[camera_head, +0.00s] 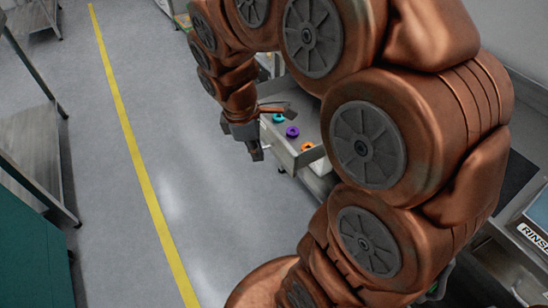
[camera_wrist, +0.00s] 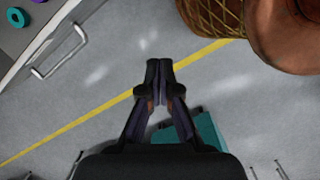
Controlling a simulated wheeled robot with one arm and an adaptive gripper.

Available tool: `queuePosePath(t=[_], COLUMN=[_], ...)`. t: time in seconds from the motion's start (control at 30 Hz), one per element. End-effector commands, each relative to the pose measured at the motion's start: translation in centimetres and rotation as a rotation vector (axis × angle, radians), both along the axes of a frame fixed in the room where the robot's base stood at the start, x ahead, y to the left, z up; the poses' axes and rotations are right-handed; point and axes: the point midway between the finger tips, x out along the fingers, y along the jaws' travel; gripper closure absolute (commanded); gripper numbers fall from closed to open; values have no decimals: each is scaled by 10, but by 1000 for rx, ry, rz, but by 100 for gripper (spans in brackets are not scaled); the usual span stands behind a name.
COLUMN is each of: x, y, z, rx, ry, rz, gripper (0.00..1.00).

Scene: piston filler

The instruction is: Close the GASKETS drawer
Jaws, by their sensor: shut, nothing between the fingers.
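A grey drawer (camera_head: 284,150) stands pulled out in the head view, with teal, purple and orange rings inside. Its label cannot be read, so I cannot tell from lettering that it is the GASKETS drawer. In the wrist view the drawer's front panel (camera_wrist: 62,38) crosses the upper left corner, with a pale bar handle (camera_wrist: 60,52) on its outer face. My gripper (camera_head: 258,152) is just left of the drawer front in the head view. In the wrist view its fingertips (camera_wrist: 159,66) are together and empty, to the right of the handle and apart from it.
My copper arm hides much of the cabinet around the drawer. Open grey floor with a yellow line (camera_head: 128,130) lies to the left. A metal shelf rack (camera_head: 38,150) and a teal cabinet (camera_head: 30,255) stand at far left. A RINSE sign (camera_head: 534,236) is at right.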

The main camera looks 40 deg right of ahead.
Motion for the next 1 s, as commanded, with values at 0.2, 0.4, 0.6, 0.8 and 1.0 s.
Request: queuePosePath(t=[0.2,0.4,0.6,0.8,1.0], x=[59,86,90,87,87], y=[-31,-47,-53,-60,-69], z=[-42,-56,-66,-95,-129], rx=[-32,-52,-56,-55,-53], ry=[32,52,63,68,65], rz=[328,493,528,525,524], gripper=[100,100,100,100,100])
